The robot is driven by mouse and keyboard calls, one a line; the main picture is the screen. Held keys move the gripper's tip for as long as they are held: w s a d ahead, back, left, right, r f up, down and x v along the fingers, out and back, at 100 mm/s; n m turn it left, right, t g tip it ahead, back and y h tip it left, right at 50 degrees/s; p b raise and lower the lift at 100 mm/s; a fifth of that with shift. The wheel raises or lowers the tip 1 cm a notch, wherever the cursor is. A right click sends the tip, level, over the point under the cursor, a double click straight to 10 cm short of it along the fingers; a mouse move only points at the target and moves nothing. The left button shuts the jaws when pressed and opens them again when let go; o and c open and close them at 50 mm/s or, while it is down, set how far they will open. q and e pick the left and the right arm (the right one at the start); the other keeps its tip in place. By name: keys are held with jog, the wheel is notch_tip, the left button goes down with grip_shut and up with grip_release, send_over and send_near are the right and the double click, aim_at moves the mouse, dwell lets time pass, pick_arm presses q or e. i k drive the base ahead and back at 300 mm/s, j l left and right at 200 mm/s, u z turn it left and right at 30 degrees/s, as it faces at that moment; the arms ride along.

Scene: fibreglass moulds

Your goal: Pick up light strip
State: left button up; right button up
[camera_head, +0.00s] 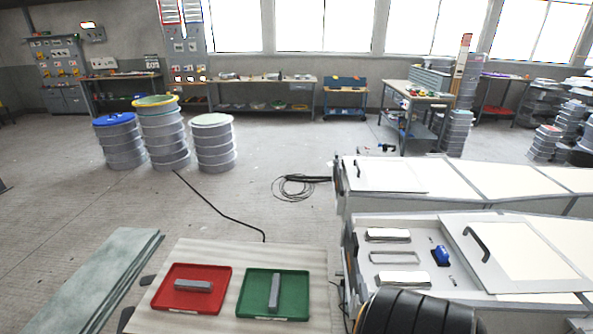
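A grey bar (193,286) lies crosswise in a red tray (222,274), and another grey bar (274,292) lies lengthwise in a green tray (301,285). Several flat pale strips lie in the open bay of a white bench unit: one at the back (388,235), a grey-rimmed one in the middle (393,257) and one in front (403,280). I cannot tell which of these is the light strip. Neither of my grippers shows, and nothing is seen held.
The trays sit on a pale wooden table (250,254). A blue object (441,255) and a lid with a black handle (510,257) are on the white unit (352,221). A black ribbed part covers its front edge. Cables (298,186) lie on the floor. Drum stacks (163,136) stand behind.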

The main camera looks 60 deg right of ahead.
aim_at(273, 301)
jog(key=z, duration=1.5)
